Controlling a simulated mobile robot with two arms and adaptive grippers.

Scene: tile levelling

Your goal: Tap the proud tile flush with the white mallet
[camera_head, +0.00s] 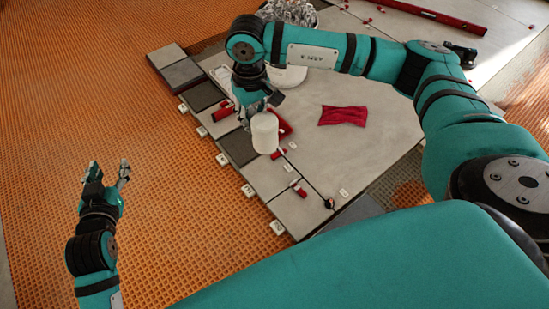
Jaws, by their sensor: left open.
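The white mallet's head (265,133) stands out as a white cylinder over the row of small tiles; its handle is not clear to see. My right gripper (258,108) is right above and behind the head, and I cannot tell whether its fingers are shut on the mallet. My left gripper (106,172) is open and empty above the orange floor, well left of the tiles. The row has a dark tile (238,148), a grey tile (265,176) and another grey tile (300,213). Which tile is proud cannot be told from this view.
A red cloth (343,116) lies on the large pale slab (345,165). Red levelling wedges (298,190) and white clips (248,190) line the joints. A long red tool (432,14) lies at the back.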

